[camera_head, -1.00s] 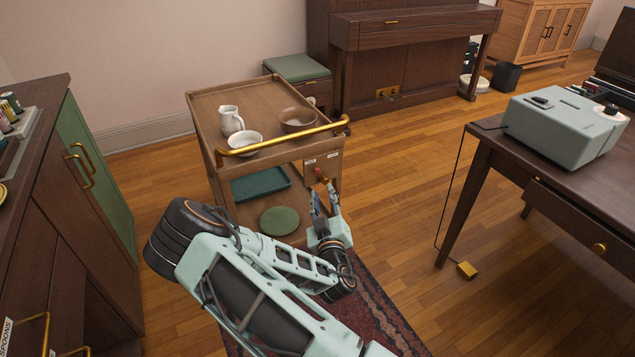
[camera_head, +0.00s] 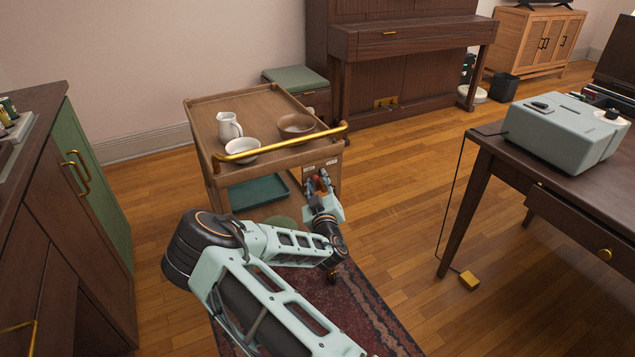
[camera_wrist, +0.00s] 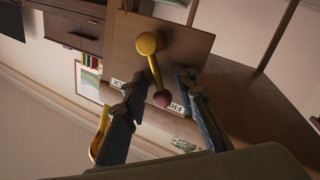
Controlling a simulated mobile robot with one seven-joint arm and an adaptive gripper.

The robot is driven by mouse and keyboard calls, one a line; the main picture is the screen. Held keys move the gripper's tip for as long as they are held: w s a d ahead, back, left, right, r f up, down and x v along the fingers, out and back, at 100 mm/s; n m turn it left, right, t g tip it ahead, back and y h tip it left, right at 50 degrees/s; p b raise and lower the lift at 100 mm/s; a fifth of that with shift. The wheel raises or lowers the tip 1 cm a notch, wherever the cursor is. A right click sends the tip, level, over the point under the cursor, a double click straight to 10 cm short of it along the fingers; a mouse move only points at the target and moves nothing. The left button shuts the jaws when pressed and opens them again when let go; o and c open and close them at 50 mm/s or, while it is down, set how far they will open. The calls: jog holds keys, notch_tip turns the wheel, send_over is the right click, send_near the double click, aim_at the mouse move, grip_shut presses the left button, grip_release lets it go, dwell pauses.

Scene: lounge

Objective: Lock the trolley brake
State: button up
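The wooden trolley (camera_head: 200,121) stands ahead of me with a brass push rail (camera_head: 270,146) along its near side. In the wrist view, the brake lever has a brass pivot (camera_wrist: 150,43), a thin rod and a dark red knob (camera_wrist: 163,98). Two partly hidden labels lie beside it, one ending in "CK" (camera_wrist: 118,85) and one starting with "FR" (camera_wrist: 179,108). My gripper (camera_head: 319,178) is at the trolley's near right end. In the wrist view my gripper (camera_wrist: 158,90) is open, its fingers on either side of the knob with gaps visible. Contact cannot be told.
A white jug (camera_head: 228,127), a white bowl (camera_head: 243,148) and a brown bowl (camera_head: 296,124) stand on the trolley top. A green tray (camera_head: 257,191) is below. A cabinet (camera_head: 92,185) is left and a desk (camera_head: 560,180) right, with open floor between trolley and desk.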

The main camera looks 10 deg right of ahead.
grip_shut()
dwell(0.4)
